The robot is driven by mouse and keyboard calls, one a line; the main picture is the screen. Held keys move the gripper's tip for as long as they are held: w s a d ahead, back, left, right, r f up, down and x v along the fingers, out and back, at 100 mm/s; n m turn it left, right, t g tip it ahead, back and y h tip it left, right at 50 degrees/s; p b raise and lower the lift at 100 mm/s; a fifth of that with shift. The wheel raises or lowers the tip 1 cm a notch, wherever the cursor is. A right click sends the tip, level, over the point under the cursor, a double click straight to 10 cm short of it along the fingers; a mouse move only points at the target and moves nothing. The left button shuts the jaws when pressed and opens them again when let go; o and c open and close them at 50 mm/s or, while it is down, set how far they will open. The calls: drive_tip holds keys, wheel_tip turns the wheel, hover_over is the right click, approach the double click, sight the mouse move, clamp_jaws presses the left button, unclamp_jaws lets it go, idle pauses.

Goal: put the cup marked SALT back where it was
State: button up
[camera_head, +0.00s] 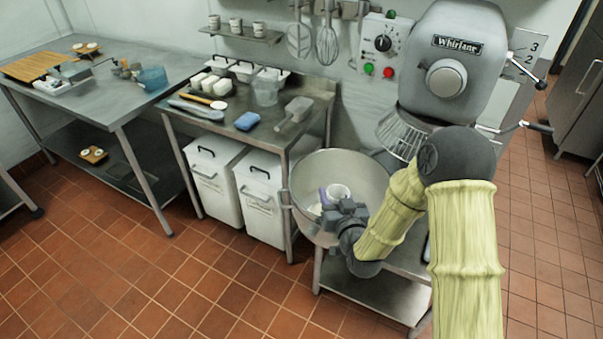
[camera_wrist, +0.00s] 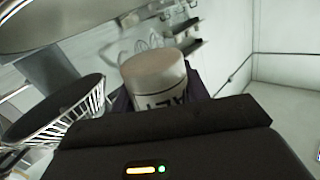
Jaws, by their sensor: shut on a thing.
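The SALT cup (camera_head: 339,191) is small and pale, and my gripper (camera_head: 333,201) is shut on it. In the head view it shows in front of the mixing bowl (camera_head: 353,172); how high it is above the bowl is hard to tell. In the wrist view the cup (camera_wrist: 155,78) sits between the dark fingers of my gripper (camera_wrist: 157,92). Part of its dark lettering shows; the rest is hidden by my gripper. Its visible end is flat and beige; I cannot tell whether that is contents or base.
Three small cups stand on the wall shelf (camera_head: 240,35); their marks are unreadable. Below is a steel table (camera_head: 290,134) with a scoop (camera_head: 295,112), blue sponge (camera_head: 247,121) and tubs. The mixer (camera_head: 452,60) and its wire guard (camera_head: 400,135) stand close to my arm.

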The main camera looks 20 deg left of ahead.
drive_tip(key=w+d+f+m+t+h, duration=0.1)
drive_tip(key=d+f+m+h, duration=0.1)
drive_tip(key=d+f, duration=0.4)
drive_tip(key=w+d+f+m+t+h, duration=0.1)
drive_tip(key=d+f, duration=0.6)
drive_tip(key=d, duration=0.8)
drive_tip(key=w+d+f+m+t+h, duration=0.1)
drive_tip(key=w+d+f+m+h, duration=0.1)
drive_tip(key=d+f+m+h, duration=0.2)
drive_tip(key=d+f+h, duration=0.3)
drive_tip(key=d, duration=0.3)
drive_tip(key=shift+w+d, duration=0.2)
drive_tip(key=shift+r, duration=0.1)
drive_tip(key=shift+w+r+p, duration=0.1)
drive_tip(key=shift+r+p, duration=0.55)
drive_tip(key=shift+r, duration=0.25)
drive_tip(key=shift+w, duration=0.1)
